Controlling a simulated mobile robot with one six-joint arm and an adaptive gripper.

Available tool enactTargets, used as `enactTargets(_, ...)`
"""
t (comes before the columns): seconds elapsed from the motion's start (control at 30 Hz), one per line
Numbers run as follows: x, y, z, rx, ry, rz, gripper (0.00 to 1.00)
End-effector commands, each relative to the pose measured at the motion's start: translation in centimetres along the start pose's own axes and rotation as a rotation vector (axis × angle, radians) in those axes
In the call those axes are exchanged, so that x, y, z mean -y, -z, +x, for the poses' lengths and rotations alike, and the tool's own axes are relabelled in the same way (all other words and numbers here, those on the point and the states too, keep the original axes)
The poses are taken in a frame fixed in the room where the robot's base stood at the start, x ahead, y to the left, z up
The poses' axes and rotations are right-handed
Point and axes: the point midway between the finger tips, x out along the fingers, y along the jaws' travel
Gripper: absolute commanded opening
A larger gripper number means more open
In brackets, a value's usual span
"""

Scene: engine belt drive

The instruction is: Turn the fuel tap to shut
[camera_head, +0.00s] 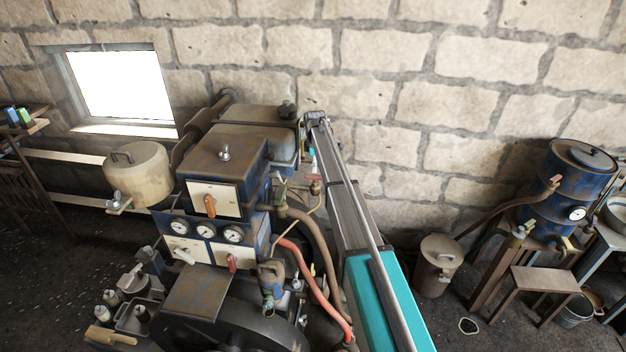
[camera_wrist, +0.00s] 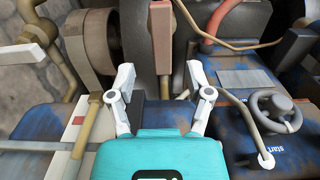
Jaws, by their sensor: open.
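In the wrist view my gripper (camera_wrist: 158,78) is open, with its two white fingers spread and nothing between the tips. A flat reddish-brown lever (camera_wrist: 161,35) stands upright beyond the gap between the fingers. I cannot tell for sure which part is the fuel tap. In the head view a small brass fitting (camera_head: 316,187) with a thin pipe sits beside the engine, below the tank (camera_head: 262,115). My arm stretches along the engine's right side in that view and hides part of this area. Most of my gripper is hidden there.
The engine's gauge panel (camera_head: 205,231) and red hose (camera_head: 315,285) are close to my arm. A blue drum (camera_head: 552,205) stands at the right.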

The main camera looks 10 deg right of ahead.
Motion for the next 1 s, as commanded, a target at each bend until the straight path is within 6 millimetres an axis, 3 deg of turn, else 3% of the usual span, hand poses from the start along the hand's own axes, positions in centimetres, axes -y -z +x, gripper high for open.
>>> enactTargets(0.5,0.0,0.0,3.9,0.000,0.000,0.000,0.66)
enactTargets(1.0,0.0,0.1,4.4,0.000,0.000,-0.001,0.66)
